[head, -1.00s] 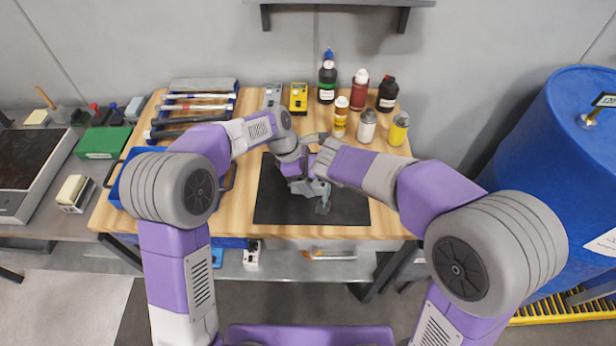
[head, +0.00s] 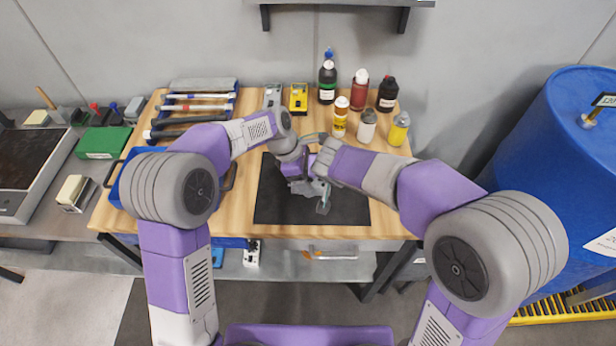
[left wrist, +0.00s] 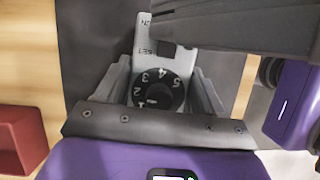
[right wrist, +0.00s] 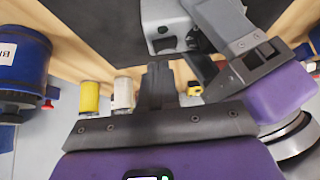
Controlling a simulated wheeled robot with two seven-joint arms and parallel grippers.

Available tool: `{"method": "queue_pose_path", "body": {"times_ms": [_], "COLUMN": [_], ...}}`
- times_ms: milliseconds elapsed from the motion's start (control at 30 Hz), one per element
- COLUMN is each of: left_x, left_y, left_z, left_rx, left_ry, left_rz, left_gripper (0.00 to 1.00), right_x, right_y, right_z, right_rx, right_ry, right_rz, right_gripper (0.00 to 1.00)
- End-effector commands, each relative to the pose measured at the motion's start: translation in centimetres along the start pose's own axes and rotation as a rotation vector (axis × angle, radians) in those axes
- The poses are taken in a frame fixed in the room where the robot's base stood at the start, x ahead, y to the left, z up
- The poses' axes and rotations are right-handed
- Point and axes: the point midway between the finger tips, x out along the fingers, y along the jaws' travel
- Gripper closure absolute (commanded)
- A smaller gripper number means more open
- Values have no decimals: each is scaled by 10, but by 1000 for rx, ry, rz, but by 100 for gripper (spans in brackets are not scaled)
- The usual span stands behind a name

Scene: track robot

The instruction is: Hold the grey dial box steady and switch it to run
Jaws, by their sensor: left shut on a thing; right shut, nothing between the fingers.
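The grey dial box (left wrist: 150,32) lies between my left gripper's fingers (left wrist: 161,80) in the left wrist view. The fingers are shut on its two sides. Its black dial (left wrist: 158,90) bears numbers, and a small black switch (left wrist: 166,48) sits above the dial beside printed lettering. My right gripper comes in from the upper right there, close over the box, and covers part of it. In the right wrist view, my right gripper (right wrist: 157,72) is shut and empty, with the grey box (right wrist: 160,12) just beyond its tips. In the head view, my arms mostly hide the box.
A black mat (head: 345,207) lies under the grippers on the wooden bench (head: 230,228). Several bottles (head: 368,125) stand at the back right. A yellow device (head: 298,98) stands at the back. A blue tray of tools (head: 195,103) is at the back left.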

Motion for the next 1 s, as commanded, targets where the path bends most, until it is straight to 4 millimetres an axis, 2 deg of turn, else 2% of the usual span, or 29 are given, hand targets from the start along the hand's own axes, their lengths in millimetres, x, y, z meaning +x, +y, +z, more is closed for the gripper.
{"method": "queue_pose_path", "body": {"times_ms": [1000], "left_x": [0], "left_y": [0], "left_z": [0], "left_rx": [1], "left_ry": [-1], "left_rz": [1], "left_gripper": [81], "right_x": [11], "right_y": [0], "right_z": [7], "right_rx": [0], "right_ry": [1], "right_rz": [0], "right_gripper": [100]}}
